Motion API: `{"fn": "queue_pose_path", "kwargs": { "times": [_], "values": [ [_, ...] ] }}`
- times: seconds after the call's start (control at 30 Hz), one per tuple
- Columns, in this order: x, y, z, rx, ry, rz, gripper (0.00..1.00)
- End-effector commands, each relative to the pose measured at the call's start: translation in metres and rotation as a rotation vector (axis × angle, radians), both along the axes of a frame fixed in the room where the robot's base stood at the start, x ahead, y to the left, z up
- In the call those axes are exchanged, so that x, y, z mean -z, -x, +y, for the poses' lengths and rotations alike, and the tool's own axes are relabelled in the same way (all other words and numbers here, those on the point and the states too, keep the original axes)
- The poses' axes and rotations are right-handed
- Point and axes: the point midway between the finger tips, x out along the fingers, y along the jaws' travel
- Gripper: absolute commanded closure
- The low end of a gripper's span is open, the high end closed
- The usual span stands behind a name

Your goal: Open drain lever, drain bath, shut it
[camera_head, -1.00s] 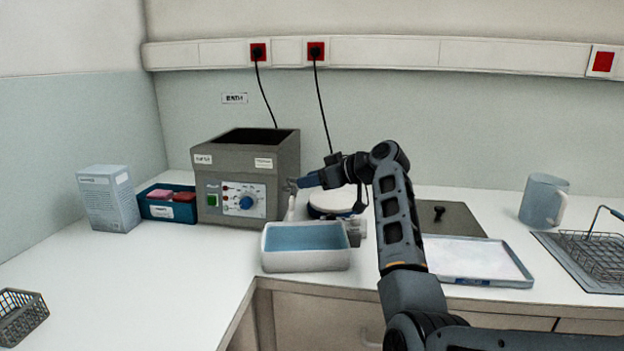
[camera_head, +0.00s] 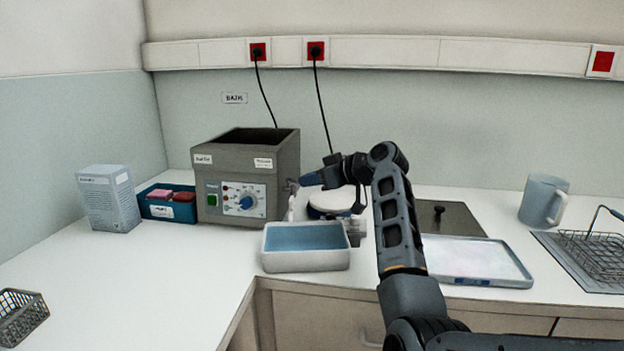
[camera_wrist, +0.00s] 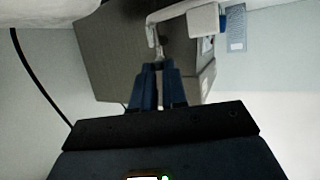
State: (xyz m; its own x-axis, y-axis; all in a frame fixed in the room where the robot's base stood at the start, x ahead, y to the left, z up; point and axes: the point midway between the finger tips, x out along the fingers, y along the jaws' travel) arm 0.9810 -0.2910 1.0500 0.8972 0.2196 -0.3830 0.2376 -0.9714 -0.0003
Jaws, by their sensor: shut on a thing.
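The bath is a grey box (camera_head: 217,156) with an open dark top, a green switch and a blue dial, standing on the counter. Its small drain tap and lever (camera_head: 291,185) are on its right side, with a pale outlet tube (camera_head: 291,207) hanging below. My gripper (camera_head: 301,182) reaches in from the right and is shut on the lever; the wrist view shows its blue fingers (camera_wrist: 158,72) closed at the grey fitting, and they hide part of the lever. A white basin (camera_head: 305,261) with blue liquid stands below the tube, at the counter's front edge.
A white round-topped device (camera_head: 333,200) stands behind my gripper. A blue tray (camera_head: 168,209) and a carton (camera_head: 107,199) are left of the bath. A shallow white tray (camera_head: 476,260), a mug (camera_head: 543,200) and a wire rack (camera_head: 592,256) are on the right. The front-left counter is mostly clear.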

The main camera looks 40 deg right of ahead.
Motion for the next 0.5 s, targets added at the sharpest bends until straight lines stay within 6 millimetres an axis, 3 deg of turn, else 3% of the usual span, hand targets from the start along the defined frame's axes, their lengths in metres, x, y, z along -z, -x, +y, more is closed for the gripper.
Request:
{"fn": "queue_pose_path", "kwargs": {
  "times": [0.5],
  "values": [
    [-0.004, 0.001, 0.030, 0.367, 0.004, 0.000, 1.00]
  ]
}}
